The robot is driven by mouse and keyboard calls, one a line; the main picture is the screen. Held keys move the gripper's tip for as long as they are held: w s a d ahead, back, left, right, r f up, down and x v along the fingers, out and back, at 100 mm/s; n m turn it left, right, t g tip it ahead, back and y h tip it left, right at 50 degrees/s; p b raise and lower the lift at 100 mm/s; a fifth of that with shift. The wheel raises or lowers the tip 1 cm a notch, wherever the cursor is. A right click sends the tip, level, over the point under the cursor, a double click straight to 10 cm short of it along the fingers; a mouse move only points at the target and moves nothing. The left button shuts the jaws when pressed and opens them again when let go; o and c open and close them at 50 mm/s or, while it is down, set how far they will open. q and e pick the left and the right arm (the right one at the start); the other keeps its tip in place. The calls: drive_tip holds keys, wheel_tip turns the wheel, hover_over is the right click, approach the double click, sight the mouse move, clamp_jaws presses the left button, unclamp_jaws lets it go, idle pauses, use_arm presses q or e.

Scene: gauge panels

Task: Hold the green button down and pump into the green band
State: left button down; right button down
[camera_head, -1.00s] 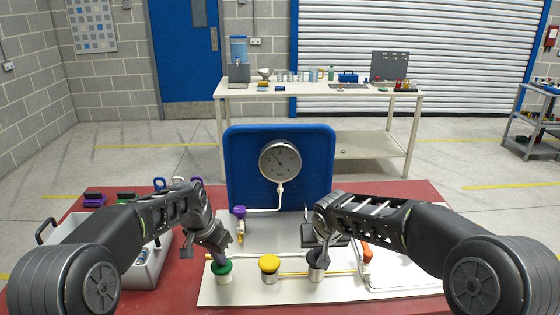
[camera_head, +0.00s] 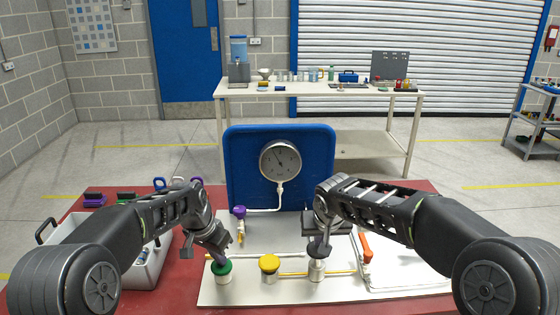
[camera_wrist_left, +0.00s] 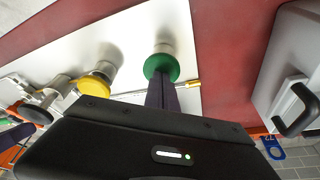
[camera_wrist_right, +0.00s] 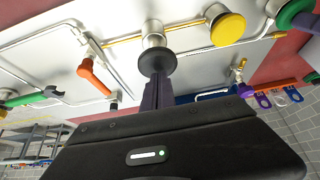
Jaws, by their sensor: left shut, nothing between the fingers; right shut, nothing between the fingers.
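The green button (camera_head: 221,268) stands on a short white post at the plate's front left. My left gripper (camera_head: 222,258) is shut, its fingertips on the button's top; the left wrist view shows them against the green cap (camera_wrist_left: 161,67). How far it is pressed is unclear. The pump's dark round knob (camera_head: 319,250) stands raised above its silver body (camera_head: 316,270). My right gripper (camera_head: 320,239) is shut, with its tips at the knob, also seen in the right wrist view (camera_wrist_right: 157,62). The round gauge (camera_head: 280,160) has its needle pointing up-left; its green band cannot be made out.
A yellow button (camera_head: 269,263) stands between the green button and the pump. An orange-handled valve (camera_head: 366,247) is right of the pump, and a purple knob (camera_head: 239,212) is behind. A grey bin (camera_head: 147,268) is at the left.

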drive_tip(key=shift+f, duration=0.15)
idle(0.4)
drive_tip(key=shift+f, duration=1.8)
drive_tip(key=shift+r, duration=2.45)
drive_tip(key=shift+r, duration=2.45)
